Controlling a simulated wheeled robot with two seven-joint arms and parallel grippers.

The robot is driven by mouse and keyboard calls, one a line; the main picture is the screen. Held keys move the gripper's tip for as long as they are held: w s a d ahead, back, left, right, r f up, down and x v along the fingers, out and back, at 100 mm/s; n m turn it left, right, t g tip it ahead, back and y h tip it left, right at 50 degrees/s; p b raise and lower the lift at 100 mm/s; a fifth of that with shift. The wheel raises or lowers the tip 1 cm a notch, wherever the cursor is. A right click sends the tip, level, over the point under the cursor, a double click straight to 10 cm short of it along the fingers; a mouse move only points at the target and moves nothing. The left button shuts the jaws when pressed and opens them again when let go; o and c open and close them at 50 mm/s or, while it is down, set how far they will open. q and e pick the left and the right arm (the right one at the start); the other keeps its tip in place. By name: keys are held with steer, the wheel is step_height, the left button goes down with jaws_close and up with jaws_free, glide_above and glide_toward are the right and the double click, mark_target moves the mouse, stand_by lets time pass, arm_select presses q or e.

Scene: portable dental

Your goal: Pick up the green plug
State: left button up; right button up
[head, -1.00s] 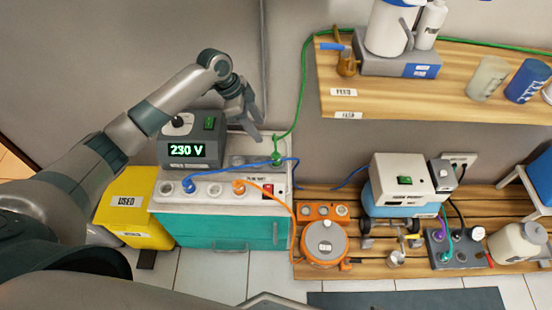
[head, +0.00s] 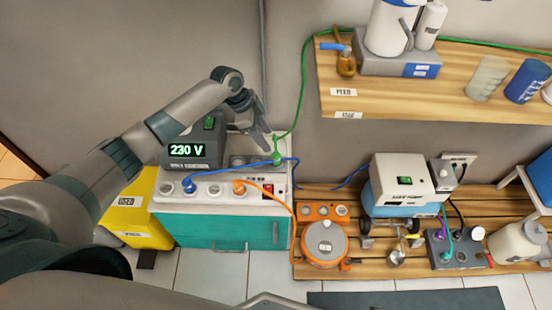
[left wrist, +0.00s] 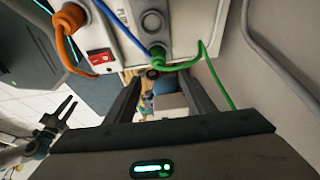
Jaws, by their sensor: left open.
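The green plug (head: 277,157) stands in a socket at the back right of the white panel (head: 216,200) on the teal cabinet, with a green cable rising from it. In the left wrist view the green plug (left wrist: 158,54) is at the top centre, just beyond the fingers. My left gripper (head: 266,144) is open and empty, its fingers pointing down close above and beside the plug. It also shows in the left wrist view (left wrist: 158,84), with both fingers apart. The plug is not visibly between them.
A blue plug (head: 189,185) and an orange plug (head: 239,187) sit in the front row, their cables crossing the panel. A grey 230 V unit (head: 192,151) stands behind them, partly covered by my arm. A wooden shelf (head: 450,80) is at the right.

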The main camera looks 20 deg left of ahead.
mark_target(275, 154)
arm_select(q)
steer(key=x, duration=0.5)
steer(key=shift+d+f, duration=0.1)
steer(key=shift+f, duration=0.1)
steer(key=shift+f, duration=0.2)
steer(key=shift+x, duration=2.45)
steer(key=shift+s, duration=0.1)
steer(key=shift+c, duration=0.7)
steer(key=c, duration=1)
